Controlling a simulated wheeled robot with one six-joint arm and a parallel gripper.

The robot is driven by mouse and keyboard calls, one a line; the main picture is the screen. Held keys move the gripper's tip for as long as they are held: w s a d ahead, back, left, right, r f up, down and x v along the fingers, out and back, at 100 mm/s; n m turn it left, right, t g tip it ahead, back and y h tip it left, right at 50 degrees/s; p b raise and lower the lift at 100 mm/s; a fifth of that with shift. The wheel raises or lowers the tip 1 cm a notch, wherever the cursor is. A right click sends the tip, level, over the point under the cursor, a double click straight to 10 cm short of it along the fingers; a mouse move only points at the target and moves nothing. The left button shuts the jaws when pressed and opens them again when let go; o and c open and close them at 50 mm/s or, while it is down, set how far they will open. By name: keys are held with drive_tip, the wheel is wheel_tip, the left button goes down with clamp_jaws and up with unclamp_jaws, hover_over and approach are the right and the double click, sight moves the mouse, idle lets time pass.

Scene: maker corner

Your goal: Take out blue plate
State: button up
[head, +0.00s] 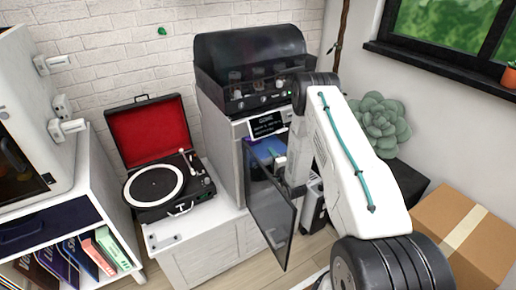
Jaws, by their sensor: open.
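A white cabinet-like machine (226,137) with a small display stands against the brick wall. Its dark glass door (272,215) hangs open toward me. A blue surface (264,147), which looks like the blue plate, shows inside the opening below the display; most of it is hidden by my arm and the machine's frame. My gripper (280,163) is at the opening, close to the blue surface and above the open door. It is open. My arm covers the right side of the opening, and I cannot tell whether the fingers touch the plate.
A turntable (154,186) with a red-lined lid sits left of the machine on a white bench (190,262). A cardboard box (438,215) and a green plant (380,122) stand to the right. A white shelf with books (96,258) is at the left.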

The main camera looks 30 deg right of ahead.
clamp_jaws()
drive_tip(key=shift+r, duration=0.15)
